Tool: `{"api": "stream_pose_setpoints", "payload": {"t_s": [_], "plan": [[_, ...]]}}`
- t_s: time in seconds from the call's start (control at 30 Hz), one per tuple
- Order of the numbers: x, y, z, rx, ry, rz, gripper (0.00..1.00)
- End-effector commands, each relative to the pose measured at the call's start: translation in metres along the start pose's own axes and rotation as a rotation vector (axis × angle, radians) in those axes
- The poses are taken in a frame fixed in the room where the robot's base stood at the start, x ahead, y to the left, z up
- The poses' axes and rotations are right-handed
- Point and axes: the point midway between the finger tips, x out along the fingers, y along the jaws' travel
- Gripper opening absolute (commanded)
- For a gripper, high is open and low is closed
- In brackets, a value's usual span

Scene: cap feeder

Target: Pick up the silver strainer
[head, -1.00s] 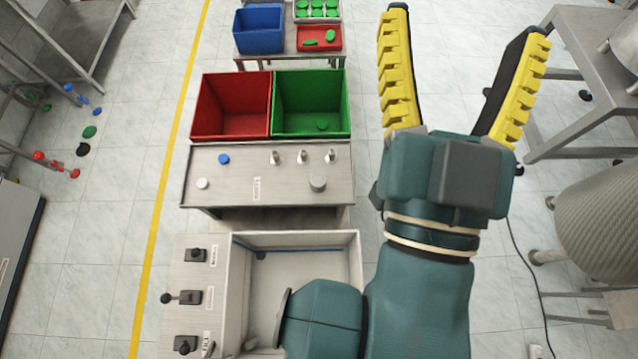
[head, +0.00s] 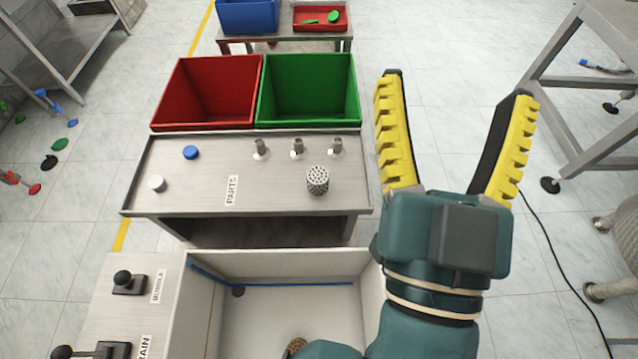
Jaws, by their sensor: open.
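The silver strainer (head: 317,180) is a small upright cylinder dotted with holes. It stands on the right part of the metal parts table (head: 270,200) in the head view. My gripper (head: 457,88) is open with its two yellow-padded fingers spread wide and nothing between them. It shows to the right of the table and the strainer, apart from both. The strainer is in clear view, and my arm does not cover it.
Three metal pegs (head: 298,148), a blue cap (head: 191,152) and a white cap (head: 157,183) share the table. A red bin (head: 207,92) and a green bin (head: 308,92) stand behind. A white basin (head: 225,330) is in front, partly hidden by my arm.

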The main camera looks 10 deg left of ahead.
Motion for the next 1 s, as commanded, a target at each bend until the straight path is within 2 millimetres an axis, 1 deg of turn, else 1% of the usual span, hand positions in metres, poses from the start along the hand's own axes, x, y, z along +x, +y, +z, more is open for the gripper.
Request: {"api": "stream_pose_setpoints", "payload": {"t_s": [0.47, 0.5, 0.53, 0.8, 0.87, 0.9, 0.97, 1.0], "plan": [[0.0003, 0.0, 0.0006, 0.0, -0.003, 0.0, 0.82], [0.0003, 0.0, 0.0006, 0.0, -0.003, 0.0, 0.87], [0.0003, 0.0, 0.0007, 0.0, -0.003, 0.0, 0.9], [0.0003, 0.0, 0.0008, 0.006, -0.003, 0.0, 0.9], [0.0003, 0.0, 0.0007, 0.046, -0.003, 0.0, 0.9], [0.0003, 0.0, 0.0005, 0.1, -0.001, 0.0, 0.9], [0.0008, -0.0019, -0.0004, 0.238, 0.003, -0.009, 0.9], [0.003, -0.0055, 0.0013, 0.364, -0.001, -0.025, 0.9]]}}
